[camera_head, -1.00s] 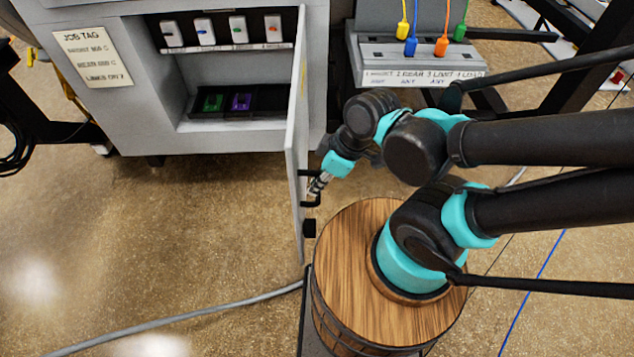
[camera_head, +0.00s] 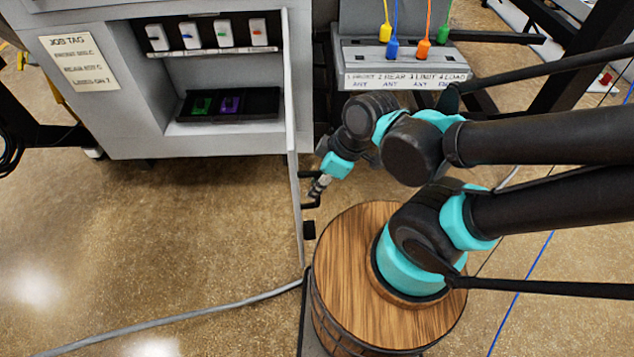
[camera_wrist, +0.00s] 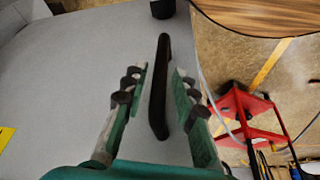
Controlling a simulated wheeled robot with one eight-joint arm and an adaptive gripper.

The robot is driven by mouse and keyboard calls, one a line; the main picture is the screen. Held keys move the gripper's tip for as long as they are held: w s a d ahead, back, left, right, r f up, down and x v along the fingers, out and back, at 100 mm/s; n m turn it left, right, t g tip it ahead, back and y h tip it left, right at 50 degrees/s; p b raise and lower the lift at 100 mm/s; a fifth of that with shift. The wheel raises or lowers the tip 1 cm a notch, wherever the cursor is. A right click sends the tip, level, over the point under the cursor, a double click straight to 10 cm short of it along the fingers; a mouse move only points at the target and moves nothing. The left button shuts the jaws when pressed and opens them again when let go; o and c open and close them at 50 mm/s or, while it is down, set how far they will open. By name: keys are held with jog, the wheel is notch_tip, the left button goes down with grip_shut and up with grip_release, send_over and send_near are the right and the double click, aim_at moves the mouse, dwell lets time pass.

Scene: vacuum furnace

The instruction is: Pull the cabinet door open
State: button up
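The grey cabinet door (camera_head: 294,130) stands swung out from the cabinet (camera_head: 110,120), seen nearly edge-on in the head view. Its black bar handle (camera_head: 309,206) is on the right-hand face. My gripper (camera_head: 317,190) is at this handle. In the wrist view my gripper (camera_wrist: 161,78) is open, with one finger on each side of the handle (camera_wrist: 158,95). Gaps show between the handle and both fingers. The door panel (camera_wrist: 70,75) fills the left of that view.
Inside the cabinet are several white switch modules (camera_head: 191,35) and a black tray (camera_head: 250,103). A wooden-topped barrel (camera_head: 340,260) stands close right of the door. A grey hose (camera_head: 200,310) crosses the floor. A red stand (camera_wrist: 245,110) shows in the wrist view.

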jog(key=shift+r, duration=0.1)
dwell(0.3)
jog(key=v, duration=1.1)
jog(key=shift+d+r, duration=0.2)
jog(key=shift+r, duration=0.15)
dwell(0.4)
